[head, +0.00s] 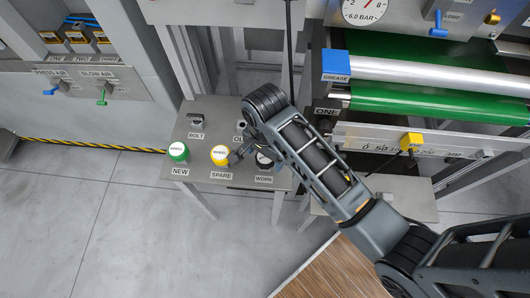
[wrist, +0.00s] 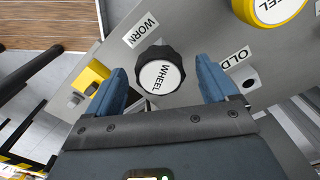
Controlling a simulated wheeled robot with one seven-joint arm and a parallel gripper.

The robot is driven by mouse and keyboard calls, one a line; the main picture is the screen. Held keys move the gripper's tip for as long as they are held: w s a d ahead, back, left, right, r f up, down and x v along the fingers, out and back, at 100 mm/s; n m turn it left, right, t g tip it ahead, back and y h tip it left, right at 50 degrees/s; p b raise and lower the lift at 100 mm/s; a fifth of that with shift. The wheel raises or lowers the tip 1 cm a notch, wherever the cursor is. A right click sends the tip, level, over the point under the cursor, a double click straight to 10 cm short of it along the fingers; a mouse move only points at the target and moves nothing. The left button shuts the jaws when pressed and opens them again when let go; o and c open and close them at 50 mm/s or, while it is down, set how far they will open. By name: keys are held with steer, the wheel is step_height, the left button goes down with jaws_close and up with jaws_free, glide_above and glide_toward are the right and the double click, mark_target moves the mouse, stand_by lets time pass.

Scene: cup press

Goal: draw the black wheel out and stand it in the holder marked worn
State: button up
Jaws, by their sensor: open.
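The black wheel (wrist: 160,72), with a white face lettered WHEEL, is beside the WORN label (wrist: 140,30) in the wrist view. In the head view the black wheel (head: 264,161) shows partly behind my arm, just above the WORN label (head: 263,180). It appears to stand at the worn place; the holder under it is hidden. My gripper (wrist: 161,69) is open, its blue fingers on either side of the wheel with gaps showing. Beside the OLD label (wrist: 234,60) is a grey fitting with a dark hole (wrist: 250,83), with no wheel on it.
A yellow wheel (head: 221,155) stands at SPARE, close to my gripper, and a green one (head: 178,151) at NEW. A bolt fitting (head: 197,122) is behind them on the grey table (head: 205,104). A green-belted conveyor (head: 430,100) stands right. Open floor lies left.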

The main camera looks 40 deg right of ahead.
steer(key=shift+r, duration=3.95)
steer(key=shift+s+f, duration=0.2)
steer(key=shift+f, duration=0.1)
steer(key=s+f+n+t, duration=0.3)
steer(key=s+n+t, duration=0.4)
steer(key=s, duration=0.6)
steer(key=s+r+n+t, duration=0.4)
steer(key=s+r, duration=0.2)
steer(key=r, duration=0.4)
steer(key=s+r+n+t, duration=0.4)
steer(key=s+r, duration=0.2)
steer(key=r, duration=0.4)
steer(key=shift+s, duration=0.2)
